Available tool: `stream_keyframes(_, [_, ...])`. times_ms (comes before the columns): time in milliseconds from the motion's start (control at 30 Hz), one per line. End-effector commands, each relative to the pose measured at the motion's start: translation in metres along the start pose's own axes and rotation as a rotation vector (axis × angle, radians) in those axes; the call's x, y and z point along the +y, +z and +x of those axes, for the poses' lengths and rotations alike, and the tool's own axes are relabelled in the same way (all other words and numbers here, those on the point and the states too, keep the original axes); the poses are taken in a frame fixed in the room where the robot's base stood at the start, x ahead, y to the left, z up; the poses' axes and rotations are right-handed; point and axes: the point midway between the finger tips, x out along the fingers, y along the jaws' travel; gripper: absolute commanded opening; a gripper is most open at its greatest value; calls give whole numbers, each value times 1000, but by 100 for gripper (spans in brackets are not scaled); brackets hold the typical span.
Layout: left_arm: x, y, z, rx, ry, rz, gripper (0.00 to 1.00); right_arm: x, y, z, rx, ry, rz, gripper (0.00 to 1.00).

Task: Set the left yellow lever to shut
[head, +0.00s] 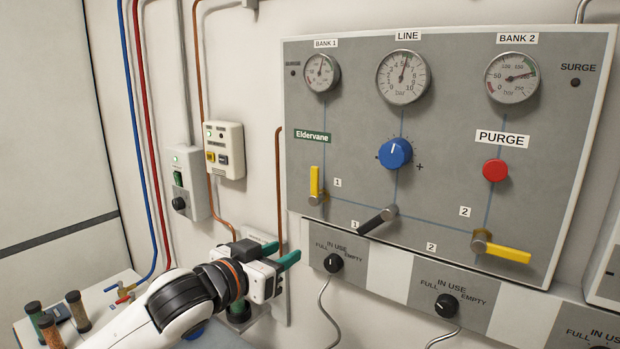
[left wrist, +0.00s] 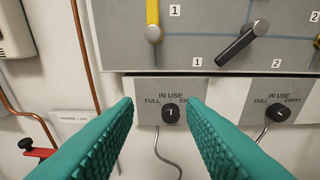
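The left yellow lever (head: 314,183) points straight up from its pivot on the grey panel (head: 350,120), beside a label "1". Its lower part and pivot also show at the top of the left wrist view (left wrist: 153,20). My left gripper (head: 283,254) is below and left of the lever, apart from it. Its two green fingers are spread and empty in the left wrist view (left wrist: 160,115), with an "IN USE" knob (left wrist: 170,113) seen between them. The right yellow lever (head: 508,253) lies nearly sideways, pointing right. My right gripper is not in view.
A black lever (head: 377,221) sits between the yellow ones. A blue knob (head: 394,153) and red purge button (head: 495,170) are above. A copper pipe (head: 279,190) runs left of the panel. Selector knobs (head: 446,305) line the strip below. Wall boxes (head: 224,148) stand at left.

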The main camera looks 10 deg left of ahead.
Motion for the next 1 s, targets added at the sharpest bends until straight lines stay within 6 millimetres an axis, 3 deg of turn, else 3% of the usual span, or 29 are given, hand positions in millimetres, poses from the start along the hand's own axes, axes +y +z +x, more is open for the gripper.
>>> stream_keyframes(33, [5, 27, -4, -44, -2, 10, 37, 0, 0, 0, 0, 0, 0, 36])
stream_keyframes(100, [8, 53, -10, -87, -10, 7, 37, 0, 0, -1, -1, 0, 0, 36])
stream_keyframes(300, [14, 95, -22, -157, -24, -3, 37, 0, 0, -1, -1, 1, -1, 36])
stream_keyframes(533, [14, 106, -7, -166, -29, -11, 37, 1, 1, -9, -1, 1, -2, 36])
stream_keyframes(1000, [11, 120, 78, -167, -27, -8, 37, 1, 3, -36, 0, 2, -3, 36])
